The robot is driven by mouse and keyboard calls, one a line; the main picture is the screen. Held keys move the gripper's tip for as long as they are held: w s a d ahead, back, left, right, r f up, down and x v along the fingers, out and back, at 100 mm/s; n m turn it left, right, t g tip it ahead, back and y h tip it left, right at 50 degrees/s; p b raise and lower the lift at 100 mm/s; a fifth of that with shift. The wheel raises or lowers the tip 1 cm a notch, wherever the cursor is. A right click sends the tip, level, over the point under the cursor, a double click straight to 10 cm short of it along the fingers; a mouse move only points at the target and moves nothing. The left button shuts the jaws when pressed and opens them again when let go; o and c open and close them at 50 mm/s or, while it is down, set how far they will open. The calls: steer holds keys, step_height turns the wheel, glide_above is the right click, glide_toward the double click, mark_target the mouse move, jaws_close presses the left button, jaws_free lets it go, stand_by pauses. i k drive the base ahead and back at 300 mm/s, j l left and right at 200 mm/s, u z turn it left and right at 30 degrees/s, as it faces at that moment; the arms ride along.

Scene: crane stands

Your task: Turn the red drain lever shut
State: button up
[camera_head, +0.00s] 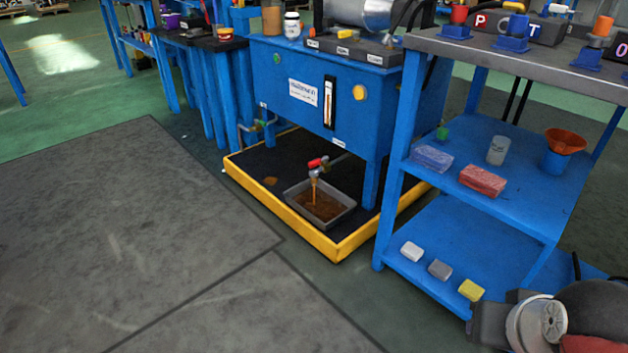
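The red drain lever (316,162) sits on a small metal drain valve (318,171) low under the blue tank (300,90). Brown liquid runs from the valve's spout into a grey tray (345,212) below it, and brown liquid stands in the tray. The lever is small in view; it seems to lie roughly along the pipe. Part of my arm shows at the bottom right corner, far from the lever. My gripper's fingers are not in view.
A yellow-edged black containment base (310,236) surrounds the tray, with a brown spill (270,181) on it. A blue shelf unit (390,205) with blocks and cups stands close on the right. Grey floor mats (110,230) at front left are clear.

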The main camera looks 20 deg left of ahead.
mark_target(313, 164)
steer(key=i+j+u, duration=0.25)
steer(key=i, duration=0.25)
steer(key=i+j+u, duration=0.25)
steer(key=i, duration=0.3)
steer(key=i+j+u, duration=0.15)
steer(key=i+u, duration=0.15)
steer(key=i, duration=0.25)
